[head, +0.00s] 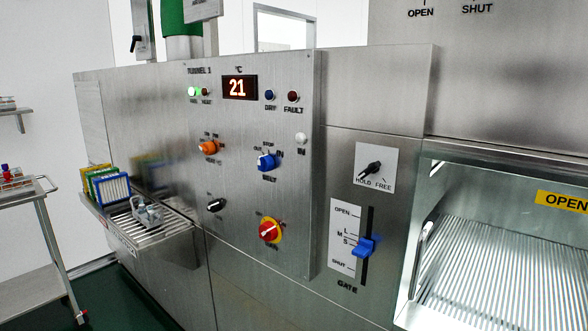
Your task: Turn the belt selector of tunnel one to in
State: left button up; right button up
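The tunnel one control panel (240,210) stands upright in the middle of the head view, marked TUNNEL 1 at its top. The belt selector (266,162) is a blue rotary knob right of the panel's middle, with BELT printed below it. Small labels sit around its top, with OUT on the left, STOP at the top and IN on the right. The knob is too small in view to tell surely which label it points to. Neither of my grippers is in view, and nothing covers the knob.
An orange knob (208,147), a black knob (216,205) and a red-yellow switch (270,230) share the panel. A blue gate lever (364,246) stands right of it. A slatted shelf (170,226) with racks juts out at left. The space before the panel looks clear.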

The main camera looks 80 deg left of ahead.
aim_at(266, 163)
jog(key=u, duration=2.95)
